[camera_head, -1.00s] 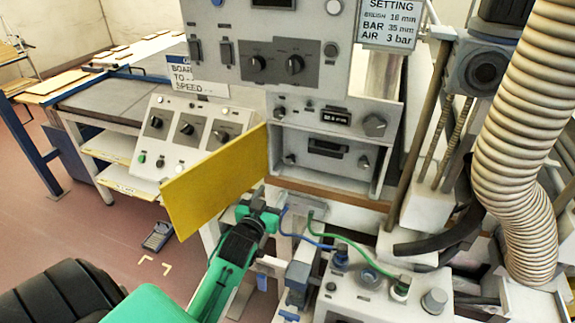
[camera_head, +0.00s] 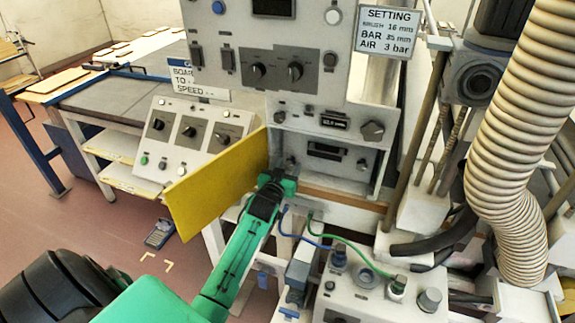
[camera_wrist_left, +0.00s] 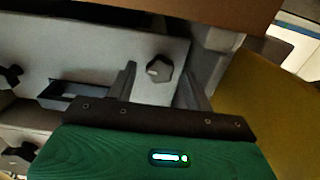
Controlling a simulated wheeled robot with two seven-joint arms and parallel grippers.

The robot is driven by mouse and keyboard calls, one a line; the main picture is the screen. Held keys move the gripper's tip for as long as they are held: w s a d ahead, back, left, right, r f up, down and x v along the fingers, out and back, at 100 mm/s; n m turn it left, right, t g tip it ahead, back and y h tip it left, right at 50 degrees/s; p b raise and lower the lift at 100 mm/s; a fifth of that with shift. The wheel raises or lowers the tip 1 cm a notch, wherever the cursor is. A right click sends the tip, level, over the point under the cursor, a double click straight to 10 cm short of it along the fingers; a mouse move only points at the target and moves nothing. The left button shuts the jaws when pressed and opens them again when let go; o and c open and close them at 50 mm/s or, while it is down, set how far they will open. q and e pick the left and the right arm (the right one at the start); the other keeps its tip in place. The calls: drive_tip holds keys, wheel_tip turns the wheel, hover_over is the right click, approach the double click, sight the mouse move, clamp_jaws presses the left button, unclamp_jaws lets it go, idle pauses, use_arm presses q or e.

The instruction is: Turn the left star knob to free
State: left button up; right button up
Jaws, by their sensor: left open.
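The left star knob (camera_wrist_left: 158,68) is dark with a small pale mark and sits on a grey panel (camera_wrist_left: 105,50). In the left wrist view it lies between the two fingers of my left gripper (camera_wrist_left: 159,75), which is open, with a gap on each side. In the head view my left gripper (camera_head: 281,178) is at the lower left of the recessed panel, by the open yellow door, and mostly hides the left knob. The right star knob (camera_head: 362,163) is across the slot from it. My right gripper is not in view.
The yellow door (camera_head: 218,185) stands open just left of my gripper. A brown ledge (camera_head: 345,198) runs below the recess. Blue and green cables (camera_head: 350,245) loop over a grey box below. A ribbed hose (camera_head: 510,130) hangs at the right.

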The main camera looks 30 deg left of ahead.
use_arm(q)
drive_tip(key=shift+w, duration=0.15)
drive_tip(key=c, duration=1)
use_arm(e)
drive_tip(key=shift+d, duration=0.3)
use_arm(q)
drive_tip(key=shift+o, duration=0.2)
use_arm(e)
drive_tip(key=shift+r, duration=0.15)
use_arm(q)
drive_tip(key=n+p, duration=0.1)
drive_tip(key=n, duration=0.7)
drive_tip(key=shift+a+n+p, duration=0.15)
drive_tip(key=shift+n+p, duration=0.15)
drive_tip(key=shift+p, duration=0.05)
drive_tip(key=n, duration=0.9)
drive_tip(key=shift+f+p, duration=0.15)
drive_tip(key=shift+p, duration=0.25)
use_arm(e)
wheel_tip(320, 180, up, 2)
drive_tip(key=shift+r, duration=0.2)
use_arm(q)
drive_tip(key=shift+n, duration=0.3)
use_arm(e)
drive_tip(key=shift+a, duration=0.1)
